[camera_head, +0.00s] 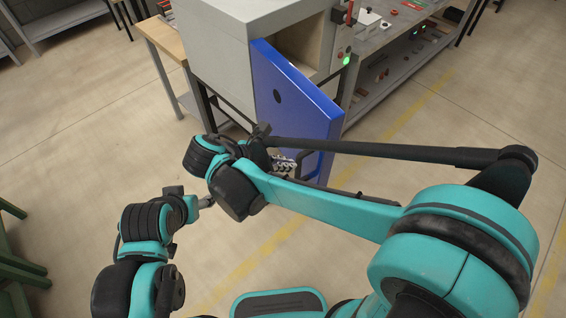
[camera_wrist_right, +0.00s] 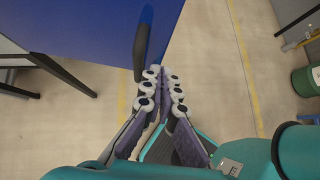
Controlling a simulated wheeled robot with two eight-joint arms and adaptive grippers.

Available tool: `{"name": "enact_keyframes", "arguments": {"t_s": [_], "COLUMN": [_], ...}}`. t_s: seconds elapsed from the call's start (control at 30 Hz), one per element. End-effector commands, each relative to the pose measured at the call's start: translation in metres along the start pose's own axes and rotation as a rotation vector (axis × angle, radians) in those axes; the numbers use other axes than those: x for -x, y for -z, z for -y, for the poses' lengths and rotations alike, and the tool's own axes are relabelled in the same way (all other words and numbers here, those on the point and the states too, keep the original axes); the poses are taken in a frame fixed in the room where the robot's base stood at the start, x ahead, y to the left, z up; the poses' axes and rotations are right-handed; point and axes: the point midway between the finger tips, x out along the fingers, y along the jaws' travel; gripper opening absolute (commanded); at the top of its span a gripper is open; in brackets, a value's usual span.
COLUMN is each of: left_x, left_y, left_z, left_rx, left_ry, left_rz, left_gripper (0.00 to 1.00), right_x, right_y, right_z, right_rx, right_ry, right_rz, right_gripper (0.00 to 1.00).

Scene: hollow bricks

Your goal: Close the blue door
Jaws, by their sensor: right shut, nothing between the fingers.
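The blue door (camera_head: 290,95) stands open on the front of a grey cabinet (camera_head: 225,45), swung out toward me. Part of the cabinet's pale interior shows behind the door. A black handle (camera_wrist_right: 142,48) on the door's face shows in the wrist view. My right gripper (camera_wrist_right: 163,75) is shut and empty, its fingertips just beside the lower end of the handle. Whether they touch the handle or door I cannot tell. In the head view the right gripper (camera_head: 284,166) is partly hidden by my arm. My left arm is at the lower left; its gripper's fingers cannot be made out.
A workbench (camera_head: 375,40) with small parts stands right of the cabinet, and a wooden-topped table (camera_head: 163,40) stands to its left. A green light (camera_head: 346,60) glows beside the opening. A green barrel (camera_wrist_right: 306,80) shows in the wrist view. The floor around the door is clear.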

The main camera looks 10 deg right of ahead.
Motion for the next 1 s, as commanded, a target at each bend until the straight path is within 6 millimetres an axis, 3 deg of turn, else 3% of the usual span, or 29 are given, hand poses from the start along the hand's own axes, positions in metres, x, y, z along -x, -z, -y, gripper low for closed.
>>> {"name": "enact_keyframes", "arguments": {"t_s": [0.03, 0.2, 0.4, 1.0], "left_x": [-0.005, -0.013, -0.017, -0.018], "left_y": [-0.004, -0.009, -0.012, -0.013], "left_z": [0.000, 0.000, 0.000, 0.000], "left_rx": [0.000, 0.000, 0.000, 0.000], "left_ry": [0.000, 0.000, 0.000, 0.000], "left_rz": [0.000, 0.000, 0.000, 0.000], "left_gripper": [0.61, 0.61, 0.61, 0.61], "right_x": [-0.015, -0.051, -0.074, -0.084], "right_y": [0.002, 0.001, -0.017, -0.028], "right_z": [0.001, 0.000, 0.000, 0.000], "right_rx": [-0.003, -0.004, -0.003, 0.000], "right_ry": [0.003, 0.002, 0.001, -0.002], "right_rz": [0.000, 0.000, -0.001, -0.001], "right_gripper": [0.00, 0.00, 0.00, 0.00]}}
